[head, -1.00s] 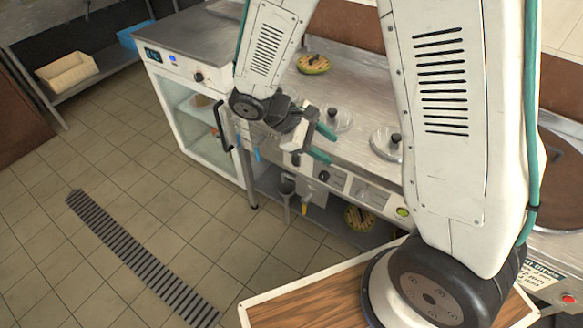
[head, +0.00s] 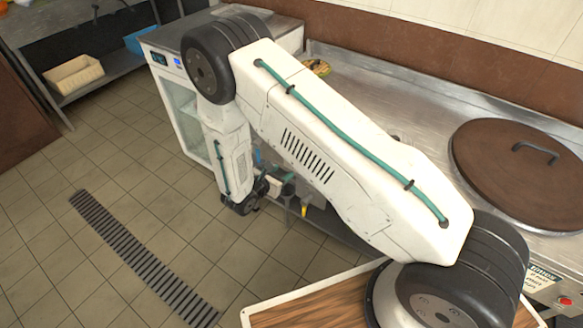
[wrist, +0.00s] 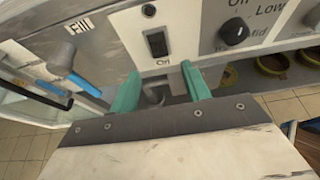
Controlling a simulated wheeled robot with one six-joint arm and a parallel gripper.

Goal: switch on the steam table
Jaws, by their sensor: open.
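The steam table's steel top (head: 390,90) runs along the wall in the head view; my arm hides most of its front. In the wrist view its front panel (wrist: 190,25) fills the top. The panel carries a black rocker switch (wrist: 157,43) with a small, hard-to-read label below, and to the right a black knob (wrist: 235,33) marked Off, Low and Mid. My gripper (wrist: 160,84) is open and empty, its teal fingertips just below the switch, one to each side. Contact cannot be told. In the head view the gripper (head: 282,182) is low before the table, partly hidden.
A glass-door cabinet (head: 180,100) stands to the left. A large brown lid (head: 520,165) is at the right. The tiled floor (head: 120,170) at the left is clear.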

